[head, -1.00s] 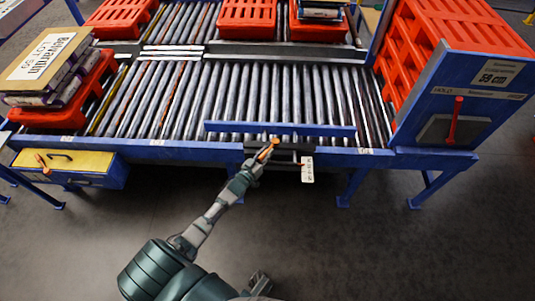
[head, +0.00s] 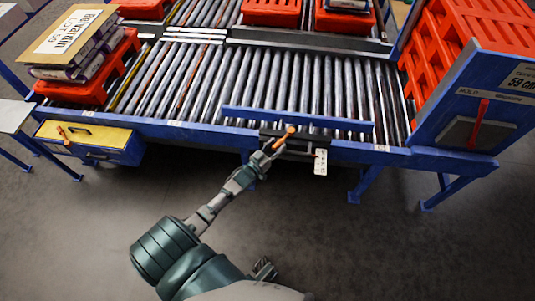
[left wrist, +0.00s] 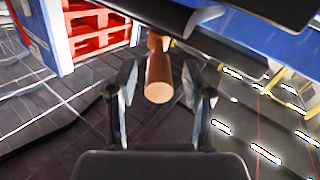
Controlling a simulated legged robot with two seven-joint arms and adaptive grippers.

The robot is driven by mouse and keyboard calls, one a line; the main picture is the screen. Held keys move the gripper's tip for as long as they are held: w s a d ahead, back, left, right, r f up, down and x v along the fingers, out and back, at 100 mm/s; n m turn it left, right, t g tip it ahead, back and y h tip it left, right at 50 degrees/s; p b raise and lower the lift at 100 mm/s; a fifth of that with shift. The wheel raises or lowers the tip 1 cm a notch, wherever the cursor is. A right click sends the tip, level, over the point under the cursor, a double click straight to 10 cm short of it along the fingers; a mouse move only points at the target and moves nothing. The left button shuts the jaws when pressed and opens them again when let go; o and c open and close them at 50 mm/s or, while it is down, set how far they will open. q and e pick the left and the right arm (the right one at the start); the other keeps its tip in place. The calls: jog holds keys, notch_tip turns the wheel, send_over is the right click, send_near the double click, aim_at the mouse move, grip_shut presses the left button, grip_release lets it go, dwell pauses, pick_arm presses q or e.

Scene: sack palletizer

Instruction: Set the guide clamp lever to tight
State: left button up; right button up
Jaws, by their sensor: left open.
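The guide clamp lever (head: 284,138) is an orange bar at the front edge of the roller conveyor, below the blue guide rail (head: 297,120). In the left wrist view its round orange-brown end (left wrist: 158,88) points toward the camera. My left gripper (head: 268,155) is at the near end of the lever. In the left wrist view its two fingers (left wrist: 158,80) are open, one on each side of the lever end, with gaps showing. What seems to be my right gripper (head: 263,268) shows small at the bottom; its jaw state is unclear.
A blue cabinet with a red lever (head: 479,122) stands at the right, beside red pallets (head: 430,62). A yellow-topped blue box (head: 90,140) hangs at the front left. A white tag (head: 320,162) hangs right of the clamp. The floor in front is clear.

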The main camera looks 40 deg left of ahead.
pick_arm(q)
jog(key=s, duration=0.8)
jog(key=shift+s, duration=0.35)
jog(key=c, duration=0.7)
jog(key=shift+s+d+f+m+y, duration=0.15)
jog(key=shift+d+m+y, duration=0.25)
jog(key=shift+m, duration=0.4)
grip_shut()
jog(key=s+d+f+m+y, duration=0.15)
jog(key=d+m, duration=0.25)
jog(key=m, duration=0.5)
jog(key=d+m+y, duration=0.2)
jog(key=d+m, duration=0.3)
jog(key=m, duration=0.4)
jog(key=w+a+r+b, duration=0.1)
jog(key=w+a, duration=0.5)
jog(key=w, duration=0.3)
jog(key=shift+w+a, duration=0.3)
jog(key=shift+w, duration=0.05)
pick_arm(e)
jog(key=shift+w+v, duration=0.25)
jog(key=shift+v, duration=0.85)
